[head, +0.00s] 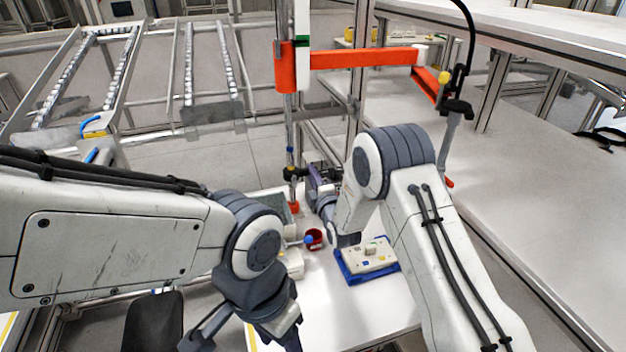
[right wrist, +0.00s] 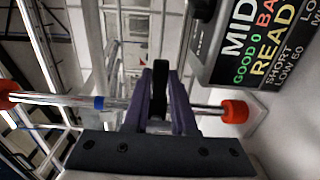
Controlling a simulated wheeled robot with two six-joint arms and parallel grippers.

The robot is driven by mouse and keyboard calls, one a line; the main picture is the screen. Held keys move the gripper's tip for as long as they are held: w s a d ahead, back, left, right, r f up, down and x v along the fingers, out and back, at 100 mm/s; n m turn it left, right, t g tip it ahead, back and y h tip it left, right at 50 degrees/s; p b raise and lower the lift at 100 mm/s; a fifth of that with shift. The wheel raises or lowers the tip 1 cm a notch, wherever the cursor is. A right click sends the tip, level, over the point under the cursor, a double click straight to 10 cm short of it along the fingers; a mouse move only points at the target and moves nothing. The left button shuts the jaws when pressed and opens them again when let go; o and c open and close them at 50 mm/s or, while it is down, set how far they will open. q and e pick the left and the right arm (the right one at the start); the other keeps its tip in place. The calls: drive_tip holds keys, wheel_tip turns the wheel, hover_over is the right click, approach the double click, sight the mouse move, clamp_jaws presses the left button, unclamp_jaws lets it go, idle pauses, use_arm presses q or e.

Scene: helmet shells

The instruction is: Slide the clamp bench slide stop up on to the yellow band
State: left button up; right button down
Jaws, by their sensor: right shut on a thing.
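The slide stop (head: 293,173) is a small dark clamp on a thin upright metal rod. In the right wrist view its black part (right wrist: 160,78) lies between my purple fingers. My right gripper (head: 312,180) is shut on it, and it also shows in the right wrist view (right wrist: 160,95). The rod (right wrist: 55,99) runs sideways there, with a blue band (right wrist: 98,103) left of the fingers and orange collars at both ends. I cannot make out a yellow band on the rod; the fingers cover part of it. My left gripper is low in the head view, partly cut off, its fingers unclear.
A dark display (right wrist: 255,45) with lettering stands close to the rod. A red cup (head: 314,239) and a blue tray (head: 352,278) with a pale block (head: 372,258) are on the white bench (head: 345,310). An orange beam (head: 365,58) crosses above.

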wheel_tip(320, 180, up, 5)
drive_tip(key=shift+f, duration=0.15)
drive_tip(key=c, duration=1)
unclamp_jaws()
drive_tip(key=b+v, duration=0.2)
drive_tip(key=v, duration=0.8)
drive_tip(key=shift+s+b, duration=0.25)
drive_tip(key=shift+b, duration=0.05)
